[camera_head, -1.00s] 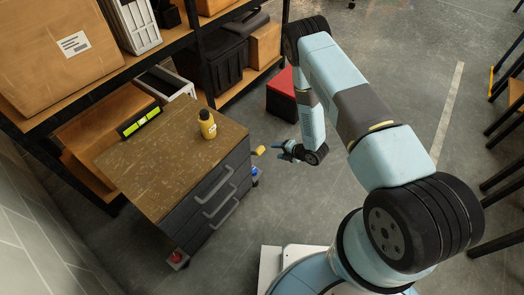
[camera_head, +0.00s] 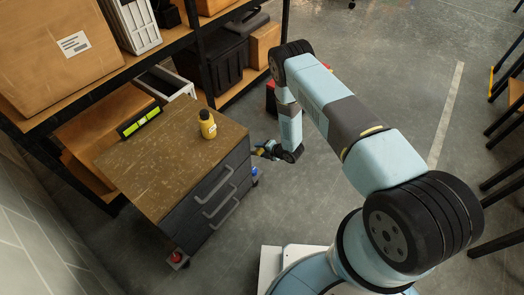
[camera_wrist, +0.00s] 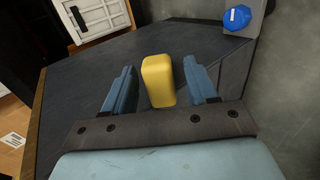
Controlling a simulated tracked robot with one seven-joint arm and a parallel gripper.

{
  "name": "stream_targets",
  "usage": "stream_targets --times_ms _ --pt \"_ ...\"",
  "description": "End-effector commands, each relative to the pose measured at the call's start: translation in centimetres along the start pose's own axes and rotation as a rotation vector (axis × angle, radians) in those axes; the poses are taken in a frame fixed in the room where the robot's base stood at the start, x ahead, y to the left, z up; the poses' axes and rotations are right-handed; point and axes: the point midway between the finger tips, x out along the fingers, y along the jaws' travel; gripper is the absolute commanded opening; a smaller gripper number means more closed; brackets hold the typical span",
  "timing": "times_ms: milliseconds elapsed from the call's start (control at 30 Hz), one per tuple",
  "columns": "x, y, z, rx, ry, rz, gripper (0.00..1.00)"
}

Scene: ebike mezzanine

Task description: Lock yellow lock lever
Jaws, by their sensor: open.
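The yellow lock lever (camera_wrist: 158,80) stands out from the dark side panel of the drawer cabinet (camera_wrist: 90,62). In the wrist view it is between the two blue fingers of my gripper (camera_wrist: 160,92), with a visible gap on each side, nearer the left finger at its base. My gripper is open around it and does not appear to squeeze it. In the head view my gripper (camera_head: 265,150) is at the right side of the cabinet (camera_head: 170,165), and the lever is mostly hidden by it there.
A yellow bottle (camera_head: 207,124) and a level (camera_head: 139,122) are on the cabinet top. A blue round part (camera_wrist: 237,17) is beside the cabinet's lower corner. Shelving (camera_head: 200,75) with boxes stands behind. Open floor (camera_head: 350,215) lies to the right.

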Motion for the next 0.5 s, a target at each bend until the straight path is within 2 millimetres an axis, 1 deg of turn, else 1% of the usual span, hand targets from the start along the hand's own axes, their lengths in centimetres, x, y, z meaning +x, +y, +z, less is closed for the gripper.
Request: stream_targets --times_ms 167,500 --pt "-0.01 -0.02 -0.01 0.000 0.000 0.000 0.57" --pt "-0.03 -0.02 -0.01 0.000 0.000 -0.001 0.26"
